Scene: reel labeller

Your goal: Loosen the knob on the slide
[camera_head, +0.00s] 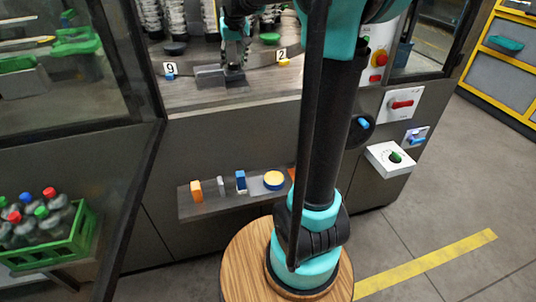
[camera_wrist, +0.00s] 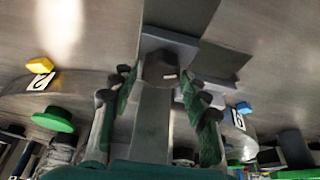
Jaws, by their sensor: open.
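In the wrist view a dark, blunt knob (camera_wrist: 160,68) sits at the centre on a grey block that I take for the slide (camera_wrist: 170,41). A grey bar (camera_wrist: 152,120) runs from the knob down toward my palm. My gripper (camera_wrist: 158,85) is open, with one green-and-black finger on each side of the knob and bar. Gaps show between the fingers and the bar; I cannot tell whether a tip touches the knob. In the head view my gripper (camera_head: 234,69) is low over the grey slide blocks (camera_head: 209,78) in the machine opening, and hides the knob.
Number plates 9 (camera_head: 170,69) and 2 (camera_head: 282,55) flank the slide. A shelf below holds small coloured parts (camera_head: 240,181). Switches (camera_head: 403,103) are on the right panel. A green bottle crate (camera_head: 60,242) stands at left.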

